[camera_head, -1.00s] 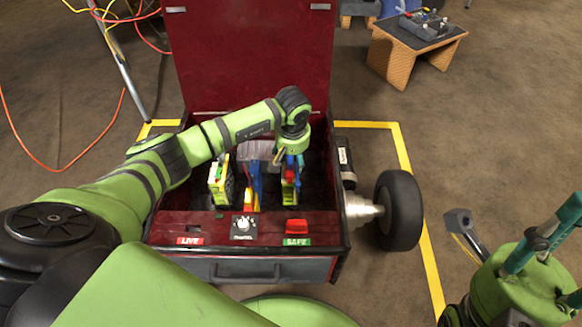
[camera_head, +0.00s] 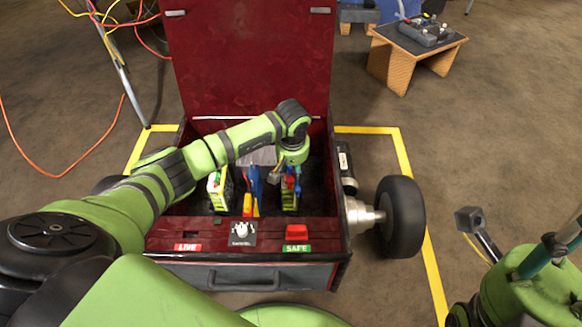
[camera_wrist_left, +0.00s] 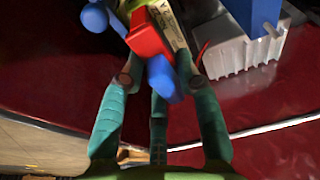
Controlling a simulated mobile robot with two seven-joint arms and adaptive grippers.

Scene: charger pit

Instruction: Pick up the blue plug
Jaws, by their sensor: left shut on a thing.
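The blue plug (camera_head: 298,173) is in the red box at the right yellow-sided unit, beside a red plug (camera_head: 289,182). In the left wrist view a blue plug (camera_wrist_left: 160,78) lies between my left gripper's teal fingers, close against the red plug (camera_wrist_left: 148,38). My left gripper (camera_head: 290,168) reaches down into the box over the right unit and is shut on the blue plug. Its fingertips are partly hidden in the head view. Part of my right gripper (camera_head: 545,245) shows at the lower right, outside the box; its fingertips are cut off.
The red box (camera_head: 180,228) has its lid raised behind the arm. Its front ledge carries a knob (camera_head: 240,230) and a red switch (camera_head: 297,231). A second unit (camera_head: 219,190) and a tall blue part (camera_head: 255,182) stand left. A black wheel (camera_head: 400,217) is at right.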

